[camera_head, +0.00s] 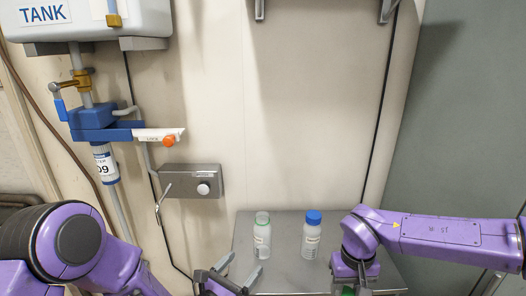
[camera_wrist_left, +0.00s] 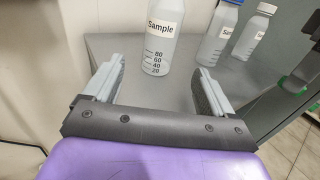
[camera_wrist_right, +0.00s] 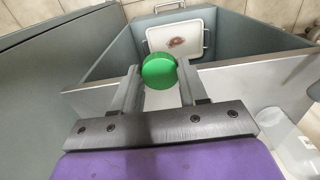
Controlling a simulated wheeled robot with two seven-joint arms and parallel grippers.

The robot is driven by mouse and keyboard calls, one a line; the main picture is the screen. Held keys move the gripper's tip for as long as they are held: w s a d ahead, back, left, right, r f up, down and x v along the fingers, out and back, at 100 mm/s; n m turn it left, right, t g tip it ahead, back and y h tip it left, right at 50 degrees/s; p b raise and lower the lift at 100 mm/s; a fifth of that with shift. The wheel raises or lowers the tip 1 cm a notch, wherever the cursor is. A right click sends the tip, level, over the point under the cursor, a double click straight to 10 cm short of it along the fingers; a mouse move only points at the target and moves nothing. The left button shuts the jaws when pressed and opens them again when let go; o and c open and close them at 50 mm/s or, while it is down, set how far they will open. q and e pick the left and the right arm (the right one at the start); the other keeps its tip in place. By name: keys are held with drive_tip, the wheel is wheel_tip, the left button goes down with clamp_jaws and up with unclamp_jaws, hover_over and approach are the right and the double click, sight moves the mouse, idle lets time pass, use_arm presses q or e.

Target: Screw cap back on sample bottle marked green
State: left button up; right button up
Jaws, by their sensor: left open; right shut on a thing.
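The sample bottle with a green ring at its neck (camera_head: 262,238) stands upright and uncapped on the grey bench top (camera_head: 285,278). It also shows in the left wrist view as a bottle labelled Sample (camera_wrist_left: 160,42), just beyond the fingertips, its top cut off by the frame. My left gripper (camera_head: 238,268) is open and empty, in front of this bottle, its fingers pointing toward it. My right gripper (camera_wrist_right: 159,72) is shut on the green cap (camera_wrist_right: 159,71). In the head view it is at the bench's right front, and the cap (camera_head: 348,291) is only partly visible at the bottom edge.
A bottle with a blue cap (camera_head: 312,236) stands just right of the uncapped one. A grey box with a valve (camera_head: 190,181) is on the wall at left, below a tank (camera_head: 85,18). A white tray (camera_wrist_right: 180,38) lies beyond the cap in the right wrist view.

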sight(259, 239)
use_arm(q)
drive_tip(key=b+x, duration=0.1)
drive_tip(key=x, duration=0.9)
drive_tip(key=shift+w+d+b, duration=0.15)
drive_tip(key=shift+w+b, duration=0.1)
drive_tip(key=shift+b, duration=0.1)
use_arm(e)
drive_tip(key=shift+s+f, duration=0.1)
drive_tip(key=shift+f, duration=0.75)
